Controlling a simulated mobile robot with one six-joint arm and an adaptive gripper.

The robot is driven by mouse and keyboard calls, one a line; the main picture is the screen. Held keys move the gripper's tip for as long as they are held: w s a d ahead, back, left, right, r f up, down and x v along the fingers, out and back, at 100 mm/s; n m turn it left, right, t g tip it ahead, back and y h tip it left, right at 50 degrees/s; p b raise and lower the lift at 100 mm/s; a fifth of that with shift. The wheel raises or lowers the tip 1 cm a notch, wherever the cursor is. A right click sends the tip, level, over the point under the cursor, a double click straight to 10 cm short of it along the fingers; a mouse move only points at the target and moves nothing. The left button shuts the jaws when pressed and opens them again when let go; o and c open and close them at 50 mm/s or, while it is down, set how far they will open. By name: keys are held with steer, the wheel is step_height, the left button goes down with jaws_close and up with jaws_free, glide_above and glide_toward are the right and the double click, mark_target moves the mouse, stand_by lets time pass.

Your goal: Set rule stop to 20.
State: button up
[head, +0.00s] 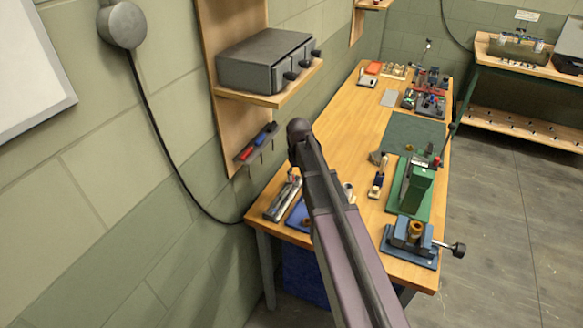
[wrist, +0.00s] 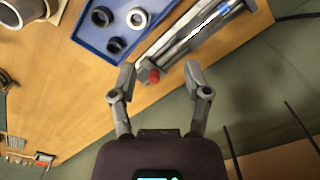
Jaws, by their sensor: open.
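The rule (wrist: 197,30) is a long grey metal rail on the wooden bench, running diagonally in the wrist view. A grey stop (wrist: 146,71) with a red knob (wrist: 154,76) sits at its lower left end in that view. The rule also shows in the head view (head: 283,198) at the bench's near left corner. Its scale marks are too small to read. My gripper (wrist: 160,73) is open. In the wrist view its fingertips lie on either side of the red knob; I cannot tell whether they touch it.
A blue tray (wrist: 82,35) with several dark and light rings lies beside the rule. A green press (head: 413,185) and a blue vise (head: 408,245) stand at the bench's right edge. A shelf with a grey box (head: 265,62) hangs on the wall above the bench's left side.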

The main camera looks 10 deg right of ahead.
steer(key=w+r+n+p, duration=0.1)
steer(key=w+r+p, duration=0.2)
steer(key=w, duration=0.6)
steer(key=shift+w+r, duration=0.25)
steer(key=shift+r, duration=0.45)
steer(key=shift+f, duration=0.1)
step_height(320, 180, down, 14)
steer(key=b, duration=1.3)
steer(key=shift+r+b, duration=0.2)
steer(key=shift+b, duration=0.15)
